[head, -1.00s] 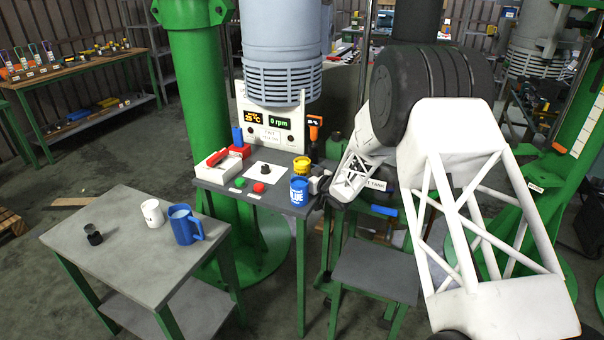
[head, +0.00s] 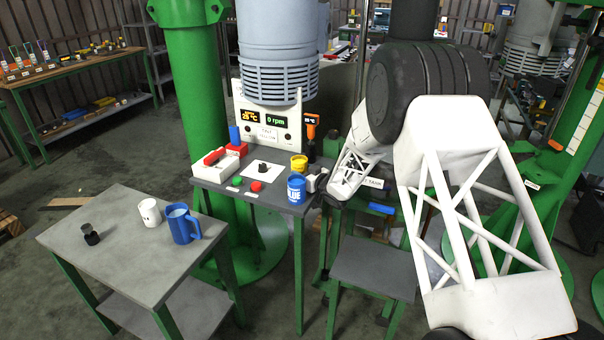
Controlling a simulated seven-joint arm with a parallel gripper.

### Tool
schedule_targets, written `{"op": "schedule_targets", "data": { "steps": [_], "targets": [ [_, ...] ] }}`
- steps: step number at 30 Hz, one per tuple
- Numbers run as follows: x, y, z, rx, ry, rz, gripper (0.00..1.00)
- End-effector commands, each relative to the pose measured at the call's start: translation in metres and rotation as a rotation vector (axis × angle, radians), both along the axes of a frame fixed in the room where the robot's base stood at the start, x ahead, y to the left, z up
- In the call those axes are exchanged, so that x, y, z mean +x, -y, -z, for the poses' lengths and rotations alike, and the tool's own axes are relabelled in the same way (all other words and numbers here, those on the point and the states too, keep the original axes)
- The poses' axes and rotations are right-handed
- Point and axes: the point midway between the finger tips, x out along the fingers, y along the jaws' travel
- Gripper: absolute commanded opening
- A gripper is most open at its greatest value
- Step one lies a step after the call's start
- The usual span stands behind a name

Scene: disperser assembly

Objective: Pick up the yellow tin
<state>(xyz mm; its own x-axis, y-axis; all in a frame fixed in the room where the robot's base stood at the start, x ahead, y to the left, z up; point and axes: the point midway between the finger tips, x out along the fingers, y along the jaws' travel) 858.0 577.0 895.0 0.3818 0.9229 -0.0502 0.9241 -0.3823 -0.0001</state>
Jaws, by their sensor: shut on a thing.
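The yellow tin (head: 299,163) stands at the right side of the small grey-topped table, its lower part partly hidden behind the blue tin. The blue tin (head: 296,188), with white lettering, is in front of it, near the table's front right corner. My gripper (head: 314,182) reaches in from the right and is at the blue tin's right side, at its mid height. It appears shut on the blue tin; the fingertips are small and mostly hidden. I cannot tell whether the blue tin touches the table. The yellow tin appears apart from the gripper.
A red button (head: 256,186), a white pad (head: 262,175) with a dark knob, and a white-and-red box (head: 215,168) share the table. The machine's panel (head: 268,121) rises behind. A blue mug (head: 182,226) and white cup (head: 150,212) stand on the left table.

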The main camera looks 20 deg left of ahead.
Motion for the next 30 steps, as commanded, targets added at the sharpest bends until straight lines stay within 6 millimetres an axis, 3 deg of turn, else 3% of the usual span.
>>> {"op": "schedule_targets", "data": {
  "steps": [14, 30],
  "targets": [
    [-0.002, 0.006, -0.003, 0.001, 0.001, 0.000, 0.28],
    [-0.014, 0.035, -0.003, 0.001, 0.001, 0.001, 0.28]
  ]
}}
